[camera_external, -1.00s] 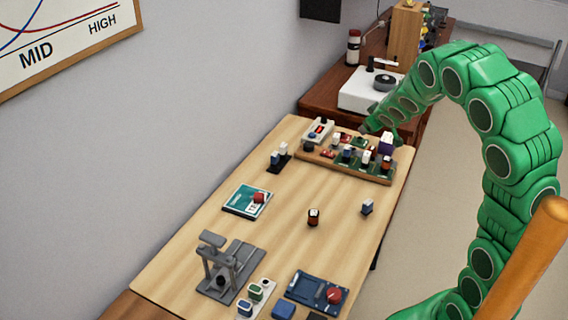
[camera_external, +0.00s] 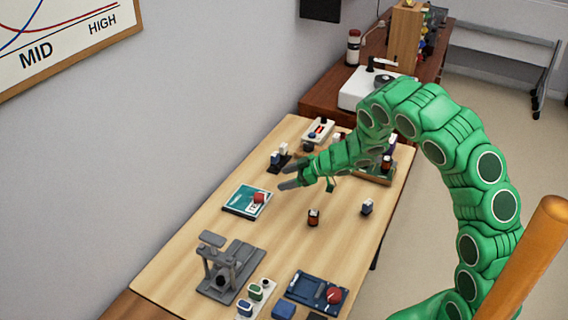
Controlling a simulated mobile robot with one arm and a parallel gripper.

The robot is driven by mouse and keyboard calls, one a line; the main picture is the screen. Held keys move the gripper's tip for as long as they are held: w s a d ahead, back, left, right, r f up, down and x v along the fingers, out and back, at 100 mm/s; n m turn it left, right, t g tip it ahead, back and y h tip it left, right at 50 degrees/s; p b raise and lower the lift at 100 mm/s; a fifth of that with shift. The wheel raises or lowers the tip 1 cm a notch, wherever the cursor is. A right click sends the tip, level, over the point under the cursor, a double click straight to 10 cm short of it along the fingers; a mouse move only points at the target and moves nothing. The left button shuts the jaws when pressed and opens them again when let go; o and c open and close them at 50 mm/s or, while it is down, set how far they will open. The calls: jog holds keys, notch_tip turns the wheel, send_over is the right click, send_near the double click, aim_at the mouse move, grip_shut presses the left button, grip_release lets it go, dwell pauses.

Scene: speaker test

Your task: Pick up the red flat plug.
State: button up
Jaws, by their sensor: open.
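A small red piece (camera_external: 258,198) sits on the right part of a teal-and-white card or box (camera_external: 237,203) on the table. A round red piece (camera_external: 334,295) sits on a dark blue device (camera_external: 304,283) near the front. I cannot tell for sure which red piece is the flat plug. My gripper (camera_external: 286,177) is open, with grey fingertips pointing left above the table. In the picture it is just above and right of the teal card, apart from the red piece, and no object shows between its fingers.
My arm hides much of the wooden board (camera_external: 374,180) with small parts. A grey stand (camera_external: 222,265) is at the front left. A small dark-and-orange piece (camera_external: 313,217) and a blue-grey piece (camera_external: 367,207) stand mid-table. Bare tabletop (camera_external: 245,237) lies between.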

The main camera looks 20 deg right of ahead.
aim_at(258, 195)
jog(key=shift+s+a+f+n+g+y, duration=0.15)
jog(key=shift+s+a+f+g+y, duration=0.1)
jog(key=shift+s+a+f, duration=0.25)
jog(key=shift+s+a+f+n+g+y, duration=0.15)
jog(key=shift+s+a+f+g+y, duration=0.15)
jog(key=shift+s+a, duration=0.25)
jog(key=shift+a+f, duration=0.2)
jog(key=shift+a, duration=0.3)
jog(key=shift+x, duration=3.7)
jog(key=shift+d, duration=0.1)
jog(key=shift+c, duration=0.5)
jog(key=c, duration=1.1)
